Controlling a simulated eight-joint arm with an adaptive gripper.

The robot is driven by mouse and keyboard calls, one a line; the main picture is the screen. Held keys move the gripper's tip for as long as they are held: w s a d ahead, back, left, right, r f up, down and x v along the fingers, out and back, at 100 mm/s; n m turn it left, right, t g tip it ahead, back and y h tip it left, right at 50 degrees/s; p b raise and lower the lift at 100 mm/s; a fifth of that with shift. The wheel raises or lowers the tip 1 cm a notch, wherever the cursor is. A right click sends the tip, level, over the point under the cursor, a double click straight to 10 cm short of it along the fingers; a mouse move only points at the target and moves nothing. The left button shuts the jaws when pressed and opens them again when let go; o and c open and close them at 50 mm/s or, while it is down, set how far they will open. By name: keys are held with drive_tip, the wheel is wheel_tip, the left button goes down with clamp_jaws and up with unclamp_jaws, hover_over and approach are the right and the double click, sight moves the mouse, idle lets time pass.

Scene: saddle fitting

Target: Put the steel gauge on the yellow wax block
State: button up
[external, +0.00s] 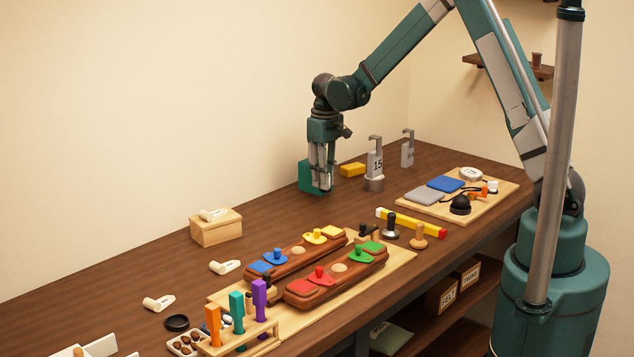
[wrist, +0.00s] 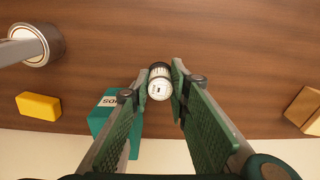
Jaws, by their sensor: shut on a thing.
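My gripper (wrist: 160,86) points down near the back of the bench, with its fingers closed on a small round steel gauge (wrist: 159,82). The gauge has a pale marked face and a dark band, and it sits between the fingertips. In the external view my gripper (external: 322,188) is beside a teal box, and the gauge is too small to make out there. I cannot tell whether it touches the bench. The yellow wax block (external: 352,170) lies on the bench to the right of my gripper; in the wrist view the block (wrist: 39,106) is at the left, apart from the gripper.
The teal box (wrist: 115,128) stands close to my fingers. A wooden box (external: 216,230) is at the left.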

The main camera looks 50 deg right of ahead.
drive_tip(key=w+d+r+p, duration=0.3)
drive_tip(key=d+r+p, duration=0.25)
drive_tip(key=d, duration=0.65)
wheel_tip(320, 180, up, 3)
drive_tip(key=n+b, duration=0.2)
hover_over(353, 165)
drive_tip(key=shift+a, duration=0.1)
drive_tip(key=shift+f, duration=3.05)
drive_tip(key=shift+f, duration=0.1)
drive_tip(key=shift+f, duration=1.8)
drive_tip(key=shift+f, duration=0.15)
